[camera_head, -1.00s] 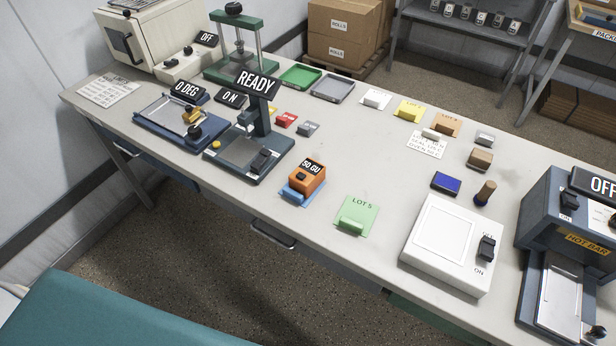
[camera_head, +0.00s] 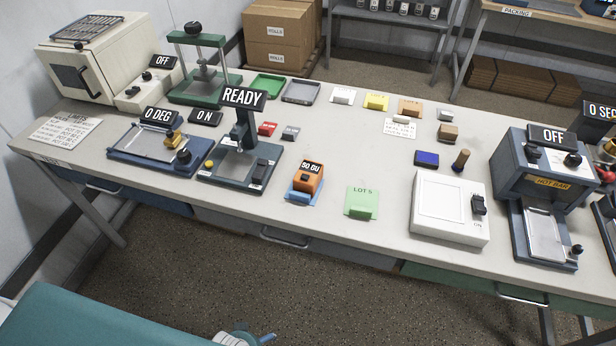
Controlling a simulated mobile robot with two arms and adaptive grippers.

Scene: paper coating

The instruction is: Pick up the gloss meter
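The gloss meter is most likely the small orange device (camera_head: 308,179) with a black top knob and a display reading "50 GU". It sits on a blue base (camera_head: 301,198) near the front edge of the table, left of a green "LOT 5" card (camera_head: 361,202).
The long table (camera_head: 330,235) also holds a peel stand marked "READY" (camera_head: 240,150), a white light box (camera_head: 450,208), a "HOT BAR" press (camera_head: 545,180) and a green press (camera_head: 205,75). Bare tabletop surrounds the orange device. A teal surface (camera_head: 90,320) lies at bottom left.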

